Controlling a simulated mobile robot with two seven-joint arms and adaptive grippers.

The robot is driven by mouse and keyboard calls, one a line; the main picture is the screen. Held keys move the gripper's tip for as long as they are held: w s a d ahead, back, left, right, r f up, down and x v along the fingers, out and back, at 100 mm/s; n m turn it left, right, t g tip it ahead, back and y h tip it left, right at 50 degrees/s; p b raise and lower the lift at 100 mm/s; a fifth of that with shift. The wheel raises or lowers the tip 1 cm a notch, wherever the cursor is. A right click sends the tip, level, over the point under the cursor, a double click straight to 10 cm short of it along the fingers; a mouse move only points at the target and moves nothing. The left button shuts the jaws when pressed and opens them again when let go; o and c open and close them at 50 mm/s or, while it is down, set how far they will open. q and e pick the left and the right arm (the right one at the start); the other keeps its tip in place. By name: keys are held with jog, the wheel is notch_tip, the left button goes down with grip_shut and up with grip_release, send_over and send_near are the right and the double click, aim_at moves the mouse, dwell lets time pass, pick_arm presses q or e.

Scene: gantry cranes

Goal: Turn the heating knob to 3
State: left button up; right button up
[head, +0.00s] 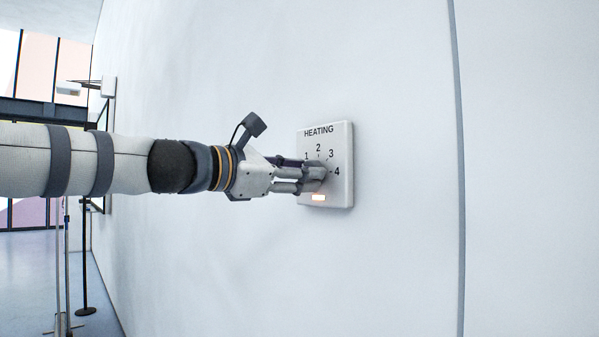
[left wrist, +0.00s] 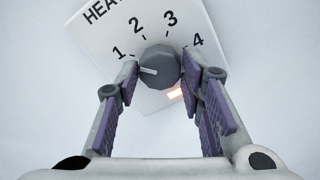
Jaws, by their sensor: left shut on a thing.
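The heating panel (head: 340,190) is a pale plate on the wall, marked HEATING with the numbers 1 to 4. Its round grey knob (left wrist: 164,63) shows in the left wrist view, with a white pointer line toward the left, just below the 1 mark. My left gripper (head: 316,173) reaches in from the left. Its two fingers are shut on the knob, one on each side, as the left wrist view shows (left wrist: 160,72). In the head view the fingers hide most of the knob. My right gripper is not in view.
A small orange lamp (head: 318,197) glows at the bottom of the panel. The white wall (head: 400,260) around it is bare, with a vertical seam (head: 457,150) to the right. A thin stand (head: 84,280) is on the floor at far left.

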pick_arm(q)
jog(key=shift+m, duration=8.7)
jog(key=o, duration=1.2)
jog(key=shift+c, duration=0.2)
jog(key=v, duration=1.2)
